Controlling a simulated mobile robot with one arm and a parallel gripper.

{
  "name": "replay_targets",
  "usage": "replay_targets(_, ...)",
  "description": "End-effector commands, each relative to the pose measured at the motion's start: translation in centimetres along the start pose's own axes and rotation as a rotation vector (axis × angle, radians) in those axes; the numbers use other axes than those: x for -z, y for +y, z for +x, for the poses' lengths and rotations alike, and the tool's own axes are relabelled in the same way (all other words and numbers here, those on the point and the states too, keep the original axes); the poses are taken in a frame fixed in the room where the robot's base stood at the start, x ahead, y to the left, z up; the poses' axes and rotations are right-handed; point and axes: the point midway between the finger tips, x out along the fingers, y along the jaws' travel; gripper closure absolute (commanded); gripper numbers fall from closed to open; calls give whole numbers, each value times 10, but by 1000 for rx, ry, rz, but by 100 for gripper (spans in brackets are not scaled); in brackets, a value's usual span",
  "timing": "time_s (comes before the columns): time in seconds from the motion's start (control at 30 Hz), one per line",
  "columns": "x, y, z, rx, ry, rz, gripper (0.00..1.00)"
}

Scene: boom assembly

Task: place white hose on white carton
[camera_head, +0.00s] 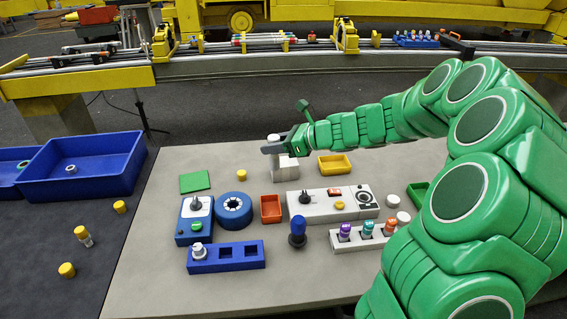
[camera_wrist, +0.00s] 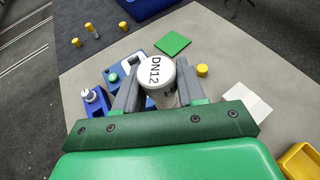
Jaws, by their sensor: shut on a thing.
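The white hose is a short white cylinder (camera_wrist: 155,72) marked DN12. My gripper (camera_wrist: 160,88) is shut on it, with one grey finger on each side. In the head view my gripper (camera_head: 276,146) is at the back middle of the table, and the hose top (camera_head: 273,138) shows above the fingers. The white carton (camera_head: 286,170) is a small white block just below my gripper in that view. In the wrist view the carton (camera_wrist: 247,102) lies to the right of the hose, apart from it. The hose's lower end is hidden.
A green plate (camera_head: 194,182), a yellow cylinder (camera_head: 241,175), a blue wheel (camera_head: 233,209), a red tray (camera_head: 271,209) and a yellow tray (camera_head: 334,165) stand nearby. A white panel (camera_head: 320,208) sits in front. Bare table lies left of the green plate.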

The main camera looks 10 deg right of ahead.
Motion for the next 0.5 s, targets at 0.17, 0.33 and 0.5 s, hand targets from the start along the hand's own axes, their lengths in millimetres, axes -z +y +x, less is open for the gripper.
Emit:
replay_targets(0.17,-6,-38,-29,109,-1,43,100)
replay_targets(0.33,-6,-53,-40,150,-2,63,100)
replay_targets(0.5,-3,-66,-32,156,1,67,100)
